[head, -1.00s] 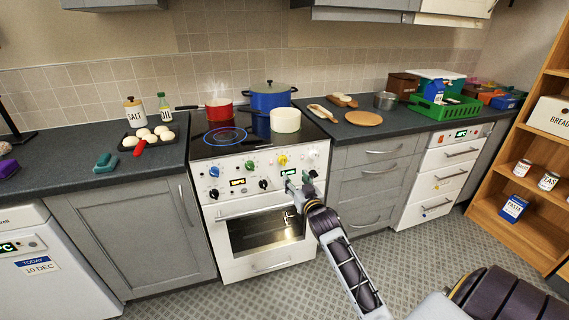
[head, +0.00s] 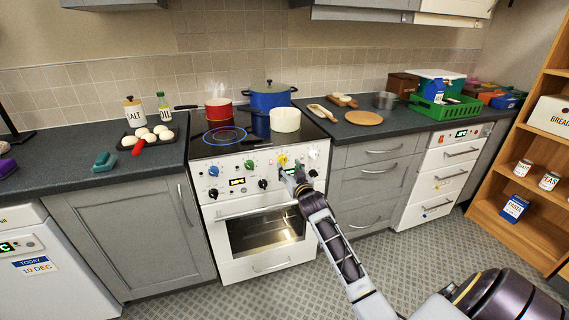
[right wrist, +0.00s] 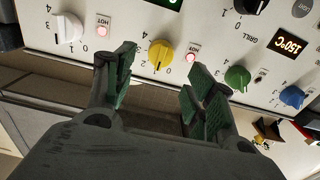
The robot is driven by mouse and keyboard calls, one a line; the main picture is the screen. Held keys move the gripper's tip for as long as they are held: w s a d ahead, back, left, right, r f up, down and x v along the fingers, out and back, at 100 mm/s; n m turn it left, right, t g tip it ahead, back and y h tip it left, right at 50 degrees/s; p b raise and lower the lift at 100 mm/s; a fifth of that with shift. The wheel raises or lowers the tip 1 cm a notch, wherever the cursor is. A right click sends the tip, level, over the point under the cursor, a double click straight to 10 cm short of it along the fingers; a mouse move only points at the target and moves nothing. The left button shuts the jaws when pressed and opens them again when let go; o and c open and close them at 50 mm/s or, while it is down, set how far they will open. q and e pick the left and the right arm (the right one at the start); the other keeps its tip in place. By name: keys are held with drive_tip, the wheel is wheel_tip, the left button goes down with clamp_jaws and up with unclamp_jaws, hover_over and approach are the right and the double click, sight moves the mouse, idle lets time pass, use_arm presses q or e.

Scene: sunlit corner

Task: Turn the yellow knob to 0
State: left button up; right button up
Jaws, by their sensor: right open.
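The yellow knob (head: 283,159) is on the front panel of the white cooker (head: 222,215), between the green and white knobs. In the right wrist view the yellow knob (right wrist: 161,54) lies ahead, between and just beyond my right gripper's fingertips (right wrist: 160,80). That gripper is open with nothing between its fingers, and I see no clear contact with the knob. In the head view my right gripper (head: 291,178) is just below the yellow knob. My left gripper is not in view.
A green knob (right wrist: 237,78), blue knob (right wrist: 291,96) and white knob (right wrist: 67,28) are near on the panel. A lit red HOT lamp (right wrist: 191,57) is beside the yellow knob. A red pot (head: 218,110), blue pot (head: 269,98) and cream pot (head: 285,120) stand on the hob.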

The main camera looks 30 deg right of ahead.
sight(284, 161)
drive_tip(key=shift+w+d, duration=0.1)
drive_tip(key=shift+w, duration=0.3)
drive_tip(key=shift+x, duration=1.25)
drive_tip(key=shift+w+d+b, duration=0.15)
drive_tip(key=shift+w+b, duration=0.2)
drive_tip(key=shift+w, duration=0.25)
drive_tip(key=shift+w+d, duration=0.15)
drive_tip(key=shift+w, duration=0.5)
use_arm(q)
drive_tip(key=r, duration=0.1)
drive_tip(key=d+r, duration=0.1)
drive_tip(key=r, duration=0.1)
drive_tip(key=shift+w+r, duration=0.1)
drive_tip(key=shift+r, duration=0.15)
use_arm(e)
drive_tip(key=shift+c, duration=0.5)
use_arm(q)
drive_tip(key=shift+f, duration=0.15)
use_arm(e)
drive_tip(key=c, duration=0.9)
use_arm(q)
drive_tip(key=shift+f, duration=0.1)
